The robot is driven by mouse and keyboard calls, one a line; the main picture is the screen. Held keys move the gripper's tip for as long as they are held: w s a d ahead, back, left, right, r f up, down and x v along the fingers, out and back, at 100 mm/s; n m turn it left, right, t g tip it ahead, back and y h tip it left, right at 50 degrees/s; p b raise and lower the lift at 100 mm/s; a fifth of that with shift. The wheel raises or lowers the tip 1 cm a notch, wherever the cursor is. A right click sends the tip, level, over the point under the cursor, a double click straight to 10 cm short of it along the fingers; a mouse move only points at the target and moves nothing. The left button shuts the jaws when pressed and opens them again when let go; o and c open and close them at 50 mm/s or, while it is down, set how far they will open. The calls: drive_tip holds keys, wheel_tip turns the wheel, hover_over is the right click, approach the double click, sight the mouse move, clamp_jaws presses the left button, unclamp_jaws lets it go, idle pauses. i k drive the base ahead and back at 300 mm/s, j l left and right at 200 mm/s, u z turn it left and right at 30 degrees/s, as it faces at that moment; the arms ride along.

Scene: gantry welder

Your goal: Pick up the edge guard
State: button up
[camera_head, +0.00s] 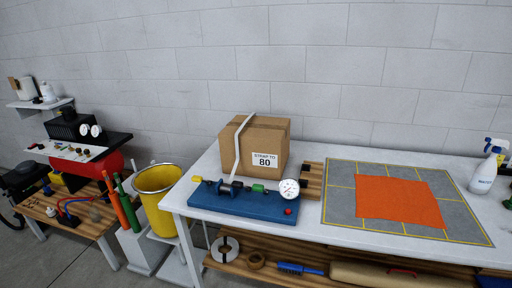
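I cannot clearly make out an edge guard. A cardboard box (268,137) labelled "STRAP TO 80" stands on the white table (318,226). A pale strap (238,150) runs over its top and down its front. In front of the box is a blue strapping device (245,204) with a round dial (289,189), a small green block (257,188), a yellow end piece (196,179) and a red knob (288,211). Whether any of these is the edge guard I cannot tell. No guard shows clearly at the box's visible edges. My gripper is not in view.
A grey mat (339,202) with an orange sheet (398,201) covers the table's right part; a spray bottle (486,168) stands beyond. A yellow bucket (158,187) is left of the table. The lower shelf (275,276) holds rolls and a blue brush (300,268).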

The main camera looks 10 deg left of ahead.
sight(303, 183)
drive_tip(key=i+j, duration=0.1)
drive_tip(key=i, duration=0.6)
drive_tip(key=i+z, duration=0.1)
drive_tip(key=i, duration=0.55)
drive_tip(key=i+j, duration=0.2)
drive_tip(key=i, duration=0.5)
drive_tip(key=i+j+z, duration=0.1)
drive_tip(key=i, duration=0.6)
